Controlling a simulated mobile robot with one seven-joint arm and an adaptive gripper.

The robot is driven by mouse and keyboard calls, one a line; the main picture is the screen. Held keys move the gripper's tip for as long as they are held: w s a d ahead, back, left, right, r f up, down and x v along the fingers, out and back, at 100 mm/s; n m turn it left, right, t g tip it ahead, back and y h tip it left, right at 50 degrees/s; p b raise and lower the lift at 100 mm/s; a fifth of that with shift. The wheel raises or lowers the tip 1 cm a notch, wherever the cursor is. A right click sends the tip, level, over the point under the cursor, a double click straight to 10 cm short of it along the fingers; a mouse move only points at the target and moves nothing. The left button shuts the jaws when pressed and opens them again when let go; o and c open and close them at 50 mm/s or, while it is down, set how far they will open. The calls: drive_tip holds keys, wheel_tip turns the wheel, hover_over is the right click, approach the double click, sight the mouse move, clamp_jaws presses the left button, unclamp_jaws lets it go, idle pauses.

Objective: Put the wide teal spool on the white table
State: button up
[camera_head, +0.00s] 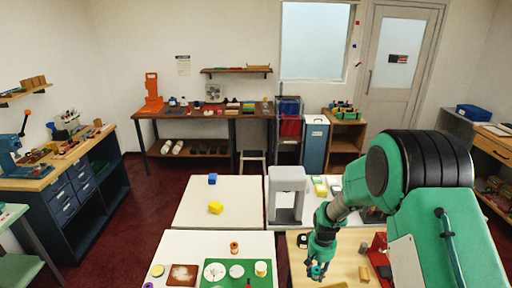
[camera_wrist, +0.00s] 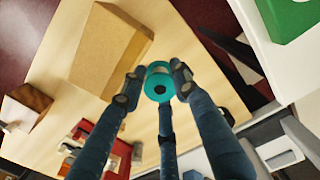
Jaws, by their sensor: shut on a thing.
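The wide teal spool (camera_wrist: 158,77) shows in the wrist view, gripped between the dark fingers of my gripper (camera_wrist: 158,88). Its round end with a dark centre hole faces the camera. In the head view my gripper (camera_head: 317,270) hangs over the light wood table (camera_head: 348,270), and only a little teal shows at the fingertips. A white table (camera_head: 180,240) stands to the left of my gripper, at the front. It carries a green mat (camera_head: 238,283), white discs and small spools. Behind it is a pale tabletop (camera_head: 245,218) with a blue block and a yellow block.
A cardboard-coloured box (camera_wrist: 108,48) and a wooden block (camera_wrist: 27,101) lie on the wood table below my gripper. A red item (camera_head: 378,250) stands at that table's right. A grey frame-shaped machine (camera_head: 287,185) stands behind. The rear pale tabletop has much free room.

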drive_tip(key=a, duration=0.2)
drive_tip(key=shift+w+a, duration=0.4)
drive_tip(key=shift+w, duration=0.1)
drive_tip(key=w+d+r+b, duration=0.3)
drive_tip(key=w+d+b, duration=0.1)
drive_tip(key=w+d, duration=0.2)
drive_tip(key=shift+w+d+r+b, duration=0.15)
drive_tip(key=shift+w+d+b, duration=0.15)
drive_tip(key=shift+d, duration=0.2)
idle(0.6)
drive_tip(key=w+a+r+n+b, duration=0.1)
drive_tip(key=w+a+n, duration=0.2)
drive_tip(key=a, duration=1.7)
drive_tip(key=w+a+r+n+b, duration=0.1)
drive_tip(key=w+a+n, duration=0.2)
drive_tip(key=a, duration=1.8)
drive_tip(key=shift+w+n, duration=0.15)
drive_tip(key=shift+n, duration=0.55)
